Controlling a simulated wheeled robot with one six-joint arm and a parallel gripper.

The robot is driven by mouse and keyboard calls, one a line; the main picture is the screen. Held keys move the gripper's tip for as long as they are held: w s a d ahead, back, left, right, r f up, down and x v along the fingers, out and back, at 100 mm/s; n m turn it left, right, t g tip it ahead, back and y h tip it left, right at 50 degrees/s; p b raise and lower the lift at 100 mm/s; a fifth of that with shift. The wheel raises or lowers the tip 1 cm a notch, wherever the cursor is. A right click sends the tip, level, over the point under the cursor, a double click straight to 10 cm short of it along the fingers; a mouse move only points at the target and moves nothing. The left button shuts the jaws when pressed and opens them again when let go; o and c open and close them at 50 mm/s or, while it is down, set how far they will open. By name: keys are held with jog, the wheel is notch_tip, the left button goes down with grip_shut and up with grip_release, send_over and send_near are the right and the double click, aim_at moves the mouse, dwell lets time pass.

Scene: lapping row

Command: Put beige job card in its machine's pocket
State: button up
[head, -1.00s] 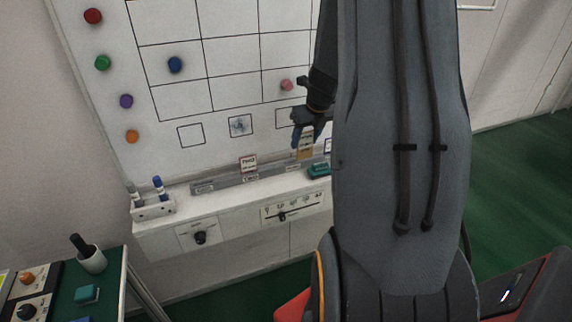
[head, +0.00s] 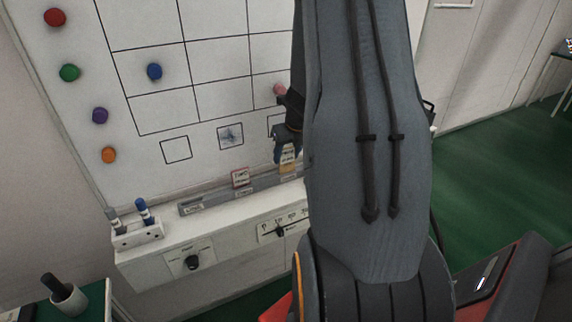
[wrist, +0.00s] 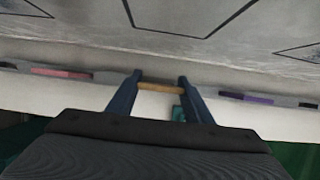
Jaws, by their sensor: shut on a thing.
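My gripper (head: 286,146) is shut on the beige job card (head: 288,160), which hangs below the fingertips at the grey pocket rail (head: 212,199) on the board's ledge. In the wrist view the card (wrist: 160,87) shows as a thin tan edge between the two blue fingers. I cannot tell whether its lower edge is inside a pocket. A red-edged card (head: 240,177) stands in the rail to the left of my gripper. In the wrist view a red strip (wrist: 62,72) lies left and a purple strip (wrist: 245,97) right. My arm hides the rail's right part in the head view.
The whiteboard (head: 176,105) with coloured magnets rises behind the rail. A marker holder (head: 138,234) stands at the ledge's left end. A knob (head: 193,262) and a slider (head: 279,231) are on the ledge's front. A teal object (wrist: 178,112) shows near the right finger.

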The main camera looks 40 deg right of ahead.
aim_at(288, 159)
jog(key=shift+f+b, duration=0.6)
jog(key=shift+f, duration=0.9)
jog(key=shift+f, duration=0.1)
jog(key=o, duration=1)
